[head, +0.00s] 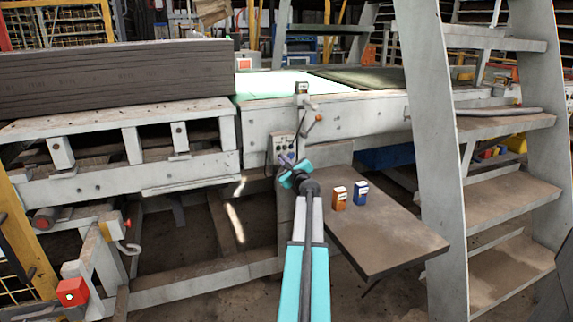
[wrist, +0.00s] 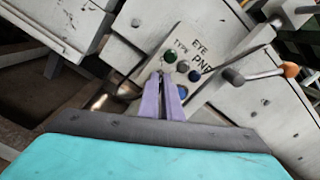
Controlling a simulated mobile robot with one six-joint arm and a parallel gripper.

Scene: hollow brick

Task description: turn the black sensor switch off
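A pale control panel (wrist: 208,48) with printed lettering, including "TYPE" and "EYE", fills the upper middle of the wrist view. It carries small round controls: a green one (wrist: 170,56), a dark grey one (wrist: 183,66) and a dark blue-black one (wrist: 195,76). I cannot tell which is the black sensor switch. In the head view the panel (head: 284,147) is on the side of the grey machine. My gripper (wrist: 164,76) points at the panel, its purple fingers together and empty, tips just below the controls. Contact cannot be told. The fingers partly cover the panel's lower part.
A lever with an orange knob (wrist: 290,69) juts out right of the panel. An orange box (head: 340,198) and a blue box (head: 361,194) stand on a brown table (head: 385,235). A grey ladder (head: 432,150) stands at right.

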